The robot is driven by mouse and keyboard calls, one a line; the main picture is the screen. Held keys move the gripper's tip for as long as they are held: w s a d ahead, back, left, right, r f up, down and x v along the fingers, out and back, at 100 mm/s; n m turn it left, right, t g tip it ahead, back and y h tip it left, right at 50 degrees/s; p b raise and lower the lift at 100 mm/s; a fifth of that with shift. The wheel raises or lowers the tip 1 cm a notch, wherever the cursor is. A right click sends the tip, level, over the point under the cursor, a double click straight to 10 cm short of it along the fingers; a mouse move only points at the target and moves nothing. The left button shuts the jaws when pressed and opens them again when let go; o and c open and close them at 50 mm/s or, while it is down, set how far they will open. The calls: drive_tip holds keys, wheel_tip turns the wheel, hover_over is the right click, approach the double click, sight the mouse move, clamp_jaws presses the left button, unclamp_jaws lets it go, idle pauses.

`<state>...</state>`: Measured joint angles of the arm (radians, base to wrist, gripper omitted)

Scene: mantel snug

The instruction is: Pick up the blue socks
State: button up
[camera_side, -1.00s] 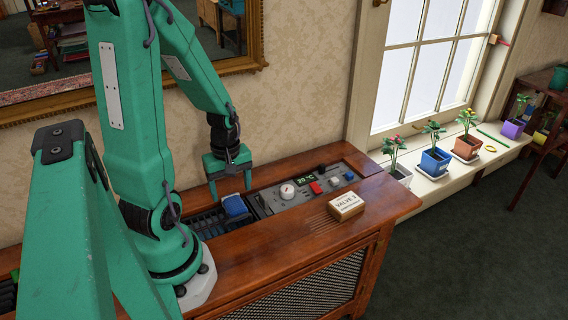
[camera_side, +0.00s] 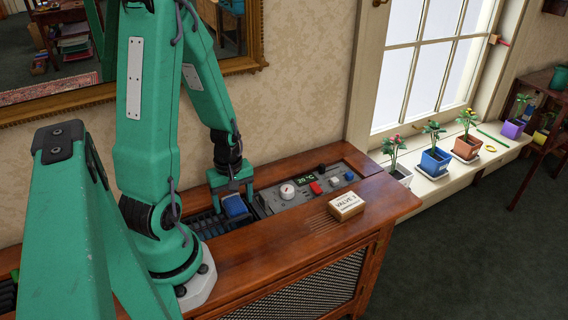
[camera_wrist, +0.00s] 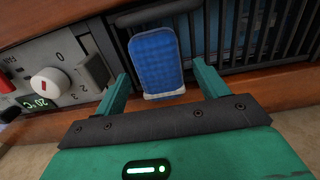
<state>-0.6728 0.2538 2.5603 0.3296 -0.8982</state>
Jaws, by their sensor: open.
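The blue socks (camera_side: 234,206) are a small folded blue bundle with a pale edge, lying on the dark slatted grille in the top of the wooden cabinet. In the wrist view the socks (camera_wrist: 157,62) hang over or lie on a dark bar, between my two fingers. My gripper (camera_side: 232,188) is open and low over the grille, with a finger on either side of the socks. In the wrist view the fingertips of my gripper (camera_wrist: 162,80) stand apart from the bundle, with gaps on both sides.
A grey control panel (camera_side: 304,190) with a dial, a red button and a 20 °C display sits right of the socks. A box labelled VALVE (camera_side: 346,205) stands on the wooden top (camera_side: 385,200). Potted plants line the windowsill. A framed mirror hangs behind.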

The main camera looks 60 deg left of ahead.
sight(233, 200)
drive_tip(key=shift+f, duration=0.35)
idle(0.3)
drive_tip(key=c, duration=1.1)
drive_tip(key=shift+r, duration=0.2)
drive_tip(key=shift+r, duration=4.85)
